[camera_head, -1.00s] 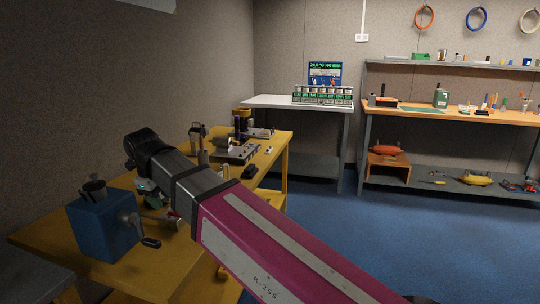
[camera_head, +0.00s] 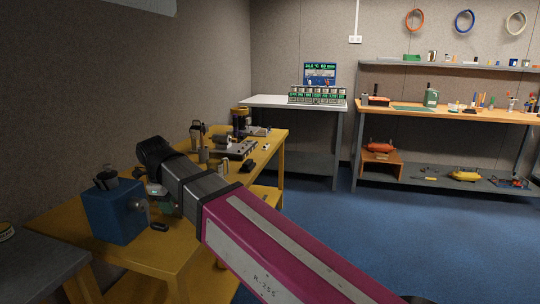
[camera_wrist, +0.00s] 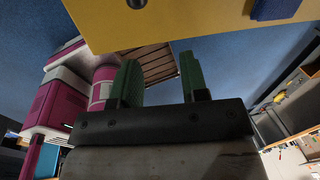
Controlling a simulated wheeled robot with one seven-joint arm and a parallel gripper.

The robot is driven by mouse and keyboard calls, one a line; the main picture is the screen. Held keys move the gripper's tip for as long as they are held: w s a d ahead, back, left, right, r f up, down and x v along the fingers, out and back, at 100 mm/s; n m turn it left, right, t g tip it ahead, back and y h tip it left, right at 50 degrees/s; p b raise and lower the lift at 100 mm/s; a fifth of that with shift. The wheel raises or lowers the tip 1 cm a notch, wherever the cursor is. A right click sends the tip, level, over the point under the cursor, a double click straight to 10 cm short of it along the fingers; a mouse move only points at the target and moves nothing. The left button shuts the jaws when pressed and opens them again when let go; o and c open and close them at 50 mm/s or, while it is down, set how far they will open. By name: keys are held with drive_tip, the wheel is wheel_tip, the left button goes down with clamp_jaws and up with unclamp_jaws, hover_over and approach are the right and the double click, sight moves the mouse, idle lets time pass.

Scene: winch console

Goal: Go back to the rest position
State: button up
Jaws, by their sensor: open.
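My gripper (camera_wrist: 161,78) shows in the wrist view with two green fingers standing apart and nothing between them. In the head view my magenta and grey arm reaches over the yellow table, and its black joint hides part of what lies behind; the fingers are not clear there. The blue winch box (camera_head: 117,213) stands on the yellow table (camera_head: 185,240), left of and below the arm's end. A dark crank handle (camera_head: 160,227) sticks out at its right side. The yellow table edge (camera_wrist: 190,22) fills the top of the wrist view, with a blue piece at its right.
A grey surface (camera_head: 38,262) lies at the lower left. Metal fixtures (camera_head: 235,148) stand on the table's far end. A white-topped bench (camera_head: 268,101) and a wooden workbench (camera_head: 470,114) with shelves stand behind. The blue floor (camera_head: 400,235) at the right is clear.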

drive_tip(key=w+d+f+n+g, duration=0.1)
drive_tip(key=w+d+f+n, duration=0.45)
drive_tip(key=d+f, duration=0.45)
drive_tip(key=w+d+f+n, duration=0.4)
drive_tip(key=w+d+f, duration=0.25)
drive_tip(key=d, duration=0.55)
drive_tip(key=s+d+f+n, duration=0.1)
drive_tip(key=d+f+n, duration=0.4)
drive_tip(key=d, duration=0.8)
drive_tip(key=s+d+f+n+g, duration=0.1)
drive_tip(key=d+f+n, duration=0.4)
drive_tip(key=d+f, duration=0.6)
drive_tip(key=s+d, duration=0.1)
drive_tip(key=d, duration=0.1)
drive_tip(key=shift+s+d+f+y, duration=0.25)
drive_tip(key=shift+d+f+y, duration=0.1)
drive_tip(key=shift+f+y, duration=0.05)
